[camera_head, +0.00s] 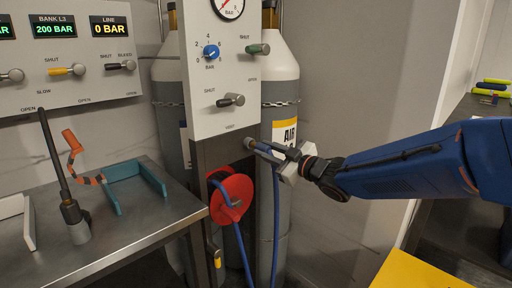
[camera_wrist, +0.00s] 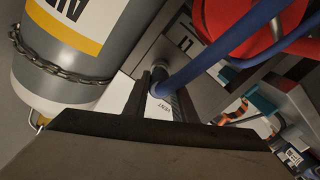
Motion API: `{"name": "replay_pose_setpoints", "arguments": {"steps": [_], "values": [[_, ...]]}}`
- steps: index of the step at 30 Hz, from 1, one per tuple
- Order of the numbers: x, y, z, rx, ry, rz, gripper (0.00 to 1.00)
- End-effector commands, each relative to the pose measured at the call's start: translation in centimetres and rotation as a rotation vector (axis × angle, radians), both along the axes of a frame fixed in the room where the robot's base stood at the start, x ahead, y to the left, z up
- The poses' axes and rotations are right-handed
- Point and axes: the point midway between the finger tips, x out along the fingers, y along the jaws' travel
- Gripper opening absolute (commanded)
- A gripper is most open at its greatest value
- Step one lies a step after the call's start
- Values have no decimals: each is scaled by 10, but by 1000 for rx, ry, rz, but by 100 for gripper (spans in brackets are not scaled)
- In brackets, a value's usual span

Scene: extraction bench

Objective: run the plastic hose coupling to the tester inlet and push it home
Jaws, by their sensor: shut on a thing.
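My gripper (camera_head: 284,158) reaches in from the right, in front of the grey AIR cylinder. It is shut on the hose coupling, a small dark cylindrical end (camera_head: 249,143) pointing left toward the lower right corner of the white gauge panel (camera_head: 211,75). In the wrist view the dark coupling (camera_wrist: 159,74) sits between the fingers with the blue hose (camera_wrist: 215,55) running off to the upper right. The hose (camera_head: 276,215) hangs below the gripper, beside the red reel (camera_head: 236,187). I cannot pick out the tester inlet for certain or tell whether the coupling touches anything.
The AIR cylinder (camera_head: 281,90) stands chained close behind my gripper. A metal bench (camera_head: 140,222) at left carries a teal bracket (camera_head: 121,194) and a dark upright tool (camera_head: 70,205). A yellow surface (camera_head: 415,272) lies at lower right.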

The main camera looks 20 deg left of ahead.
Motion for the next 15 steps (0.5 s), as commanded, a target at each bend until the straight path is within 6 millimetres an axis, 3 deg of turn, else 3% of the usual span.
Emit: {"name": "replay_pose_setpoints", "arguments": {"steps": [15], "values": [[-5,-12,0,0,0,-1,0]]}}
